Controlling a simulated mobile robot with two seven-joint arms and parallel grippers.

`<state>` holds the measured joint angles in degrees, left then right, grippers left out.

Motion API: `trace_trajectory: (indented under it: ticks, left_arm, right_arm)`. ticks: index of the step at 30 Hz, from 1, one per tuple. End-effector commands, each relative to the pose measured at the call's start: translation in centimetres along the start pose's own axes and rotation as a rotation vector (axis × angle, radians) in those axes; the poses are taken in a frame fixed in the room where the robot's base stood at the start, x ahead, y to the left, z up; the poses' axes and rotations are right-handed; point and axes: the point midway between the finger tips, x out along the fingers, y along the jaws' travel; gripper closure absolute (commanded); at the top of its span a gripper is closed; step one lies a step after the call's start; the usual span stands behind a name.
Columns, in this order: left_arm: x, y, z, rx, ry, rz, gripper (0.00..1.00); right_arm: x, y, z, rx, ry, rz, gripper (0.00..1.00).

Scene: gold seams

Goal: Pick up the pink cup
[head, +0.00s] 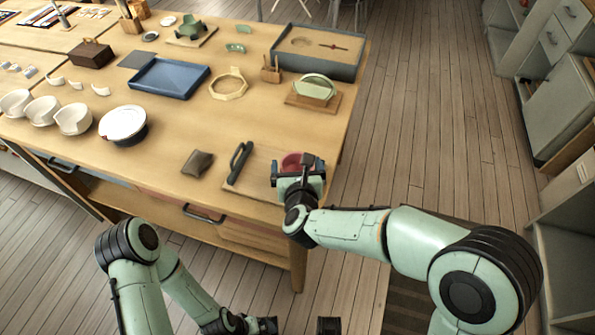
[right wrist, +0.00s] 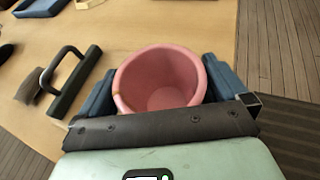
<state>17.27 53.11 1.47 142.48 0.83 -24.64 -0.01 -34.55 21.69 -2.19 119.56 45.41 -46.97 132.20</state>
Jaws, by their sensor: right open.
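The pink cup (head: 291,161) stands near the front right corner of the wooden table, partly hidden behind my right gripper (head: 297,168). In the right wrist view the cup (right wrist: 160,80) is open toward the camera, with a small gold mark on its left rim. My right gripper (right wrist: 163,90) is open, with one blue-padded finger on each side of the cup. Whether either finger touches the cup is not clear. My left gripper (head: 268,326) is only partly visible at the bottom edge of the head view, away from the table; its opening cannot be told.
A tool with a black handle (head: 239,160) lies left of the cup; it also shows in the right wrist view (right wrist: 72,85). A green round piece on a wooden stand (head: 313,99) is behind the cup. The table's right edge is close.

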Motion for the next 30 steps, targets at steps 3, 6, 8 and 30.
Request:
trace_trajectory:
  ticks: [3, 6, 8, 30]
  left_arm:
    - [0.0, 0.0, 0.0, 0.0, 0.0, 0.0, 0.0]
    - [0.0, 0.0, 0.0, 0.0, 0.0, 0.0, 0.0]
    - [0.0, 0.0, 0.0, 0.0, 0.0, 0.0, 0.0]
    - [-1.6, 0.3, 0.9, -0.002, -0.023, -0.005, 0.0]
  right_arm:
    - [0.0, 0.0, 0.0, 0.0, 0.0, 0.0, 0.0]
    - [0.0, 0.0, 0.0, 0.0, 0.0, 0.0, 0.29]
    - [-0.1, 0.0, 0.0, 0.0, 0.0, 0.0, 0.35]
    - [-2.9, 0.0, 7.0, 0.006, -0.009, 0.0, 0.35]
